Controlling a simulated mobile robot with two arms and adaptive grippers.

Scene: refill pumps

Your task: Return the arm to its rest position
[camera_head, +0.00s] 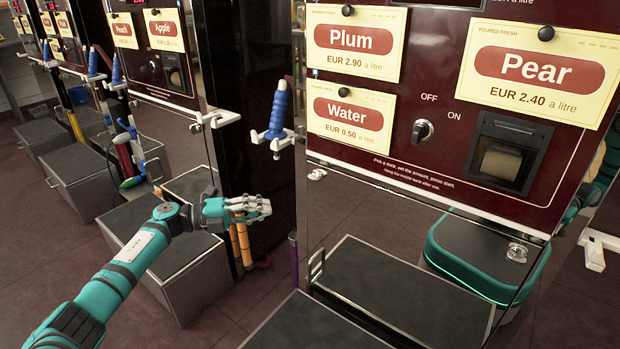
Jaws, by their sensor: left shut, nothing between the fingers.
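My left arm comes in from the lower left in the head view, teal and dark grey. My left gripper (262,207) is shut and empty, its pale fingers pointing right. It is in front of the gap between two refill machines, above a grey step box. A blue-handled nozzle (277,112) hangs in a white holder up and to the right of the gripper, apart from it. My right gripper is not in view.
A dark red machine (400,150) with Plum, Water and Pear signs stands at the right, with a switch knob (422,131). Grey step boxes (400,290) stand in front. Orange hoses (241,245) hang below the gripper. More machines line the left. Dark floor shows between.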

